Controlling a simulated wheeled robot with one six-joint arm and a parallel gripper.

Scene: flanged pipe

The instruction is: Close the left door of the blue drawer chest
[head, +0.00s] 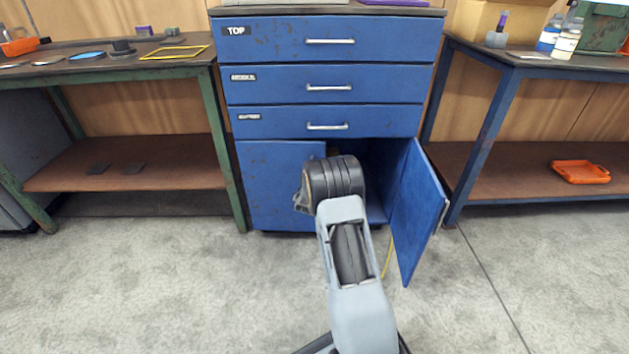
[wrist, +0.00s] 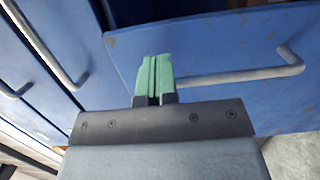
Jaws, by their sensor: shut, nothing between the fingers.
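The blue drawer chest (head: 330,88) stands in the middle of the head view, with three shut drawers above two doors. Its left door (head: 275,185) lies across or close to the left half of the lower opening. I cannot tell whether it is flush. In the wrist view, the left door (wrist: 215,45) fills the right side, with its silver handle (wrist: 240,76). My gripper (wrist: 153,62), with green fingers, is shut and empty beside one end of that handle, in front of the door. Contact cannot be told. In the head view my arm hides the fingers.
The right door (head: 418,210) stands wide open toward me, right of my arm. Drawer handles (wrist: 55,55) show at left in the wrist view. A green-legged bench (head: 130,178) stands left and a blue-legged bench (head: 510,175) right.

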